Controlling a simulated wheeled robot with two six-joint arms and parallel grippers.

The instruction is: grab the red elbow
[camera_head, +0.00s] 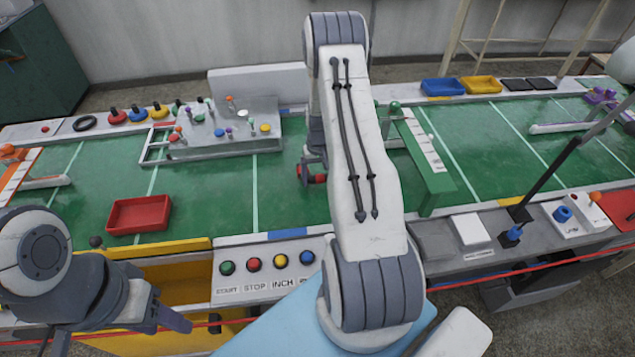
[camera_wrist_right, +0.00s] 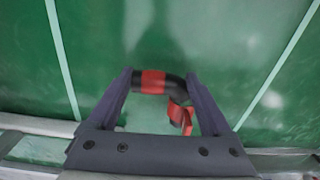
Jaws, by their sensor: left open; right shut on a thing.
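The red elbow (camera_wrist_right: 153,82) shows in the right wrist view as a dark curved piece with a red band and a loose red flap at its right end. My right gripper (camera_wrist_right: 160,88) is shut on it, with one finger at each side. In the head view, a small part of the elbow (camera_head: 318,178) shows red beside my right arm, above the green surface. My right arm hides most of that gripper there. My left gripper (camera_head: 172,322) is open and empty at the lower left, in front of the yellow bin.
A red tray (camera_head: 139,214) lies on the green table (camera_head: 205,195) at the left. A grey fixture (camera_head: 235,128) with coloured knobs stands behind it. A button panel (camera_head: 262,276) is at the front edge. A green barrier (camera_head: 425,165) stands right of my arm.

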